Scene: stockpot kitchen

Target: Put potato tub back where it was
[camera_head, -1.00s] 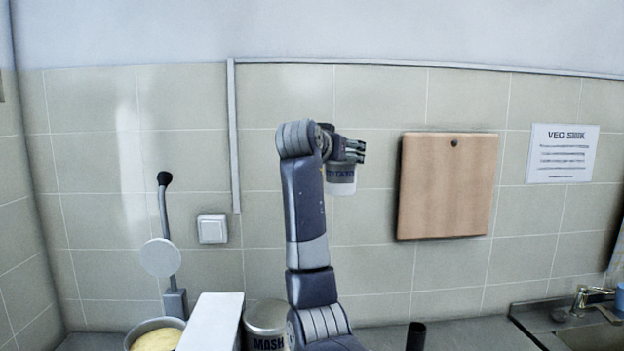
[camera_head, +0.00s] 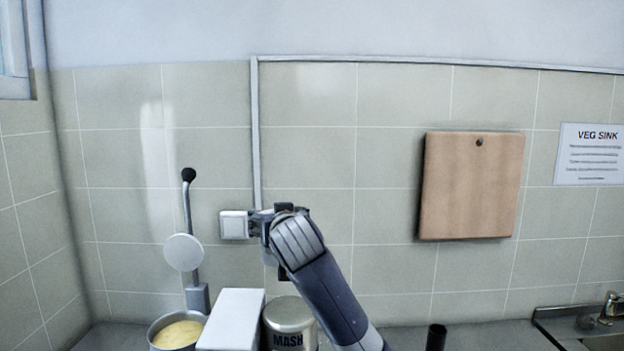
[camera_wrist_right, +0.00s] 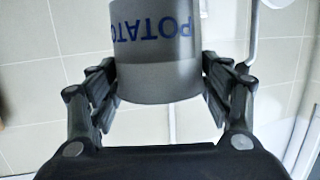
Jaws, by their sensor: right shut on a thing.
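The potato tub (camera_wrist_right: 158,75) fills the upper middle of the right wrist view, a grey cylinder with blue POTATO lettering that reads upside down there. My right gripper (camera_wrist_right: 158,100) is shut on it, with a finger on each side. In the head view my right gripper (camera_head: 262,228) is in front of the tiled wall, just right of the white switch and above the mash tin. The tub is mostly hidden behind my gripper and wrist there. My left gripper is not in view.
A mash tin (camera_head: 290,318) stands on the counter next to a white box (camera_head: 232,318) and a pot with yellow contents (camera_head: 178,334). A black cylinder (camera_head: 436,337) stands to the right. A sink (camera_head: 600,342) is at far right. A wooden board (camera_head: 471,190) hangs on the wall.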

